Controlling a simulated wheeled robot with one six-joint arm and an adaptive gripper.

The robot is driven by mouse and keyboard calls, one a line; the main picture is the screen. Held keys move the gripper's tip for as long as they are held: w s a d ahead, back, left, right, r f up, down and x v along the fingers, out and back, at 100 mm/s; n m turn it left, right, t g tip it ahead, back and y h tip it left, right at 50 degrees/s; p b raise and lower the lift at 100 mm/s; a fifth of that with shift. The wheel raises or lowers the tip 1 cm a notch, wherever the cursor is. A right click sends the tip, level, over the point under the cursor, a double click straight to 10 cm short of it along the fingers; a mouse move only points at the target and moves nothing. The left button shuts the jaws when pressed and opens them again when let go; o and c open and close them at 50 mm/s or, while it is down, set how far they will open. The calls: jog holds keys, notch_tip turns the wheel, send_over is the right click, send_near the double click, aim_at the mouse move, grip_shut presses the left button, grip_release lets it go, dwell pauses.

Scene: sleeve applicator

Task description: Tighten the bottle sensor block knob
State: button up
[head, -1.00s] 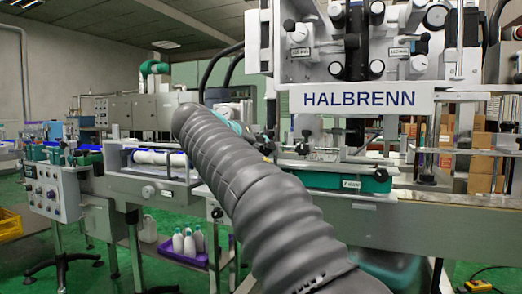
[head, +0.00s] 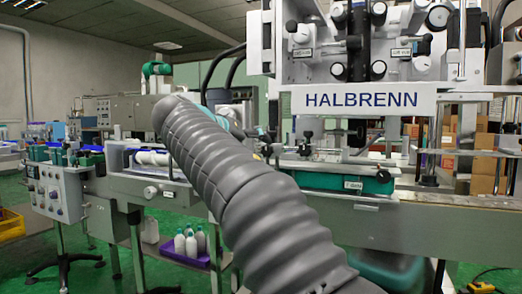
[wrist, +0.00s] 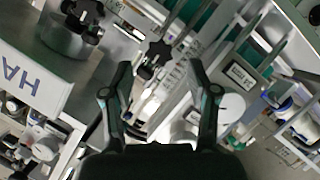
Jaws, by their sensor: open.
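In the wrist view my gripper (wrist: 161,68) is open and empty, with its two black fingers spread. A black star-shaped knob (wrist: 155,56) shows between and beyond the fingertips, on a metal fixture beside the conveyor. I cannot tell its distance from the fingers, but they are not closed around it. A second dark knob (wrist: 86,14) sits on a round metal part at the upper left. No readable label marks either one as the sensor block knob. In the head view, my grey arm hides part of the conveyor, and black knobs (head: 305,149) show above the green rail (head: 330,180).
The white HALBRENN panel (head: 361,101) hangs over the conveyor; its edge shows at left in the wrist view (wrist: 30,82). A labelled plate (wrist: 240,76) lies to the right of my fingers. White bottles (head: 190,242) stand in a purple tray (head: 187,258) below.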

jog(key=v, duration=0.7)
jog(key=shift+s+a, duration=0.2)
jog(key=shift+s, duration=0.1)
jog(key=w+a+f+n+g+y, duration=0.1)
jog(key=a+f+n+y, duration=0.4)
jog(key=f, duration=0.8)
jog(key=s+d+f+n+g+y, duration=0.1)
jog(key=s+d+f+n+g, duration=0.2)
jog(key=f, duration=0.6)
jog(key=s+d+f+m+g+y+p, duration=0.1)
jog(key=s+d+f+m, duration=0.3)
jog(key=s+d, duration=0.9)
jog(key=s+d+f+m+g+y+p, duration=0.1)
jog(key=s+d+f+m+p, duration=0.2)
jog(key=s+d+f, duration=0.6)
jog(key=shift+s+d+m, duration=1.1)
jog(key=shift+s+d, duration=0.9)
jog(key=shift+d, duration=1.05)
